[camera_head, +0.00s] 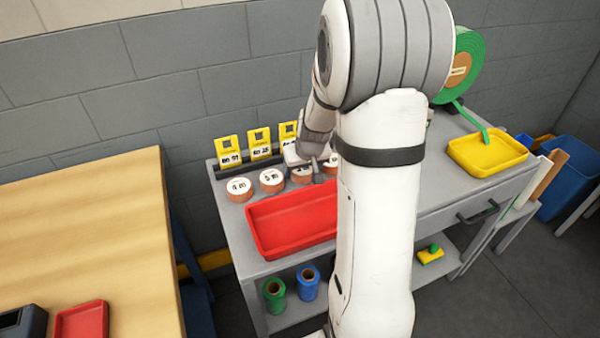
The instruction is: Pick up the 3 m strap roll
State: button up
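Several strap rolls with white labelled tops and brown sides stand in a row at the back of the grey workbench. The leftmost roll (238,188) seems to read 4 m. The label of the second roll (271,181) is too small to read surely. The third roll (301,175) is partly covered by my gripper (314,170), and a further roll (331,167) shows beside my arm. I cannot tell which is the 3 m roll. My gripper is low over the right part of the row; its fingers are small and partly hidden, so their opening is unclear.
A red tray (262,245) lies in front of the rolls. Yellow cards (260,143) stand behind them. A yellow tray (490,152) and a green strap reel (470,60) are at the right. A wooden table (80,235) is at the left. My arm hides the bench's middle.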

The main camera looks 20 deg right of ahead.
jog(key=c, duration=0.7)
